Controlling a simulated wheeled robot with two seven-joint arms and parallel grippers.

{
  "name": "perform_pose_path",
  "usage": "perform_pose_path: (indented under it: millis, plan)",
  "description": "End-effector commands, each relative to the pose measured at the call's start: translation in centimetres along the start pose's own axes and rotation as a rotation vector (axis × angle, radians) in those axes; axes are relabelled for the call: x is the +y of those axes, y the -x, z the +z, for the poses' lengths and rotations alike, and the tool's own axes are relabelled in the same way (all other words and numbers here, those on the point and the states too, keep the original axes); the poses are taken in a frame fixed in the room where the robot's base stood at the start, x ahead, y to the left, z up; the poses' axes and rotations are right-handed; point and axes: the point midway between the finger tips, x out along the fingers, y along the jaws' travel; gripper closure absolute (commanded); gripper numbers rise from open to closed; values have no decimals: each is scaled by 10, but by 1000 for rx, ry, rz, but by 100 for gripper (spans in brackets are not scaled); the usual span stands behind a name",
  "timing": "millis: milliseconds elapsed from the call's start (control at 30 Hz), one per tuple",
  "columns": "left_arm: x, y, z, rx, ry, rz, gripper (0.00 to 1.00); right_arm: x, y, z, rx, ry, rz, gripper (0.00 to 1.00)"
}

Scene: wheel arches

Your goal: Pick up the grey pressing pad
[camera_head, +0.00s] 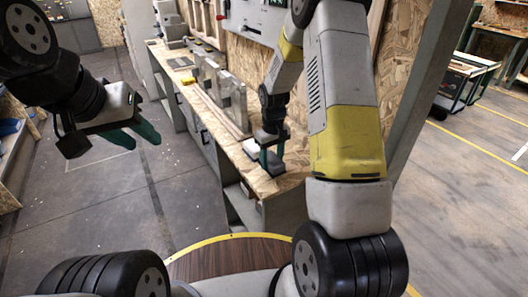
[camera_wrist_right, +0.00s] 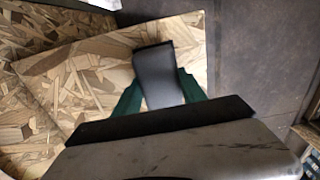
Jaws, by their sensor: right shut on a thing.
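The grey pressing pad (camera_wrist_right: 158,76) is a smooth dark grey block between the green fingers of my right gripper (camera_wrist_right: 160,92) in the right wrist view. The fingers are shut on its sides, and OSB wood board lies below it. In the head view my right gripper (camera_head: 271,160) points down at the near end of the workbench, with the pad (camera_head: 275,169) low between its fingers. I cannot tell whether the pad still touches the bench. My left gripper (camera_head: 132,135) hangs over the floor at the left, empty, its green fingers apart.
The wooden workbench (camera_head: 214,105) runs away from me, with upright grey panels (camera_head: 232,100) standing along it beyond my right gripper. A yellow item (camera_head: 187,81) lies farther back. The floor at left is open.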

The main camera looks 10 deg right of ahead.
Motion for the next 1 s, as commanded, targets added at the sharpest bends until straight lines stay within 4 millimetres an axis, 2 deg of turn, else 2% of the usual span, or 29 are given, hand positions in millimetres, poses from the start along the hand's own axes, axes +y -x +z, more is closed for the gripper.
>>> perform_pose_path:
  millis: [400, 600, 800, 1000]
  plan:
    - [0, 0, 0, 0, 0, 0, 64, -94, 12, 40, 0, 9, 1, 92]
    - [0, 0, 0, 0, 0, 0, 64, -130, 16, 55, 1, 5, 1, 92]
    - [0, 0, 0, 0, 0, 0, 64, -145, 17, 62, 1, 1, 1, 92]
    - [0, 0, 0, 0, 0, 0, 64, -148, 17, 63, 1, 1, 0, 92]
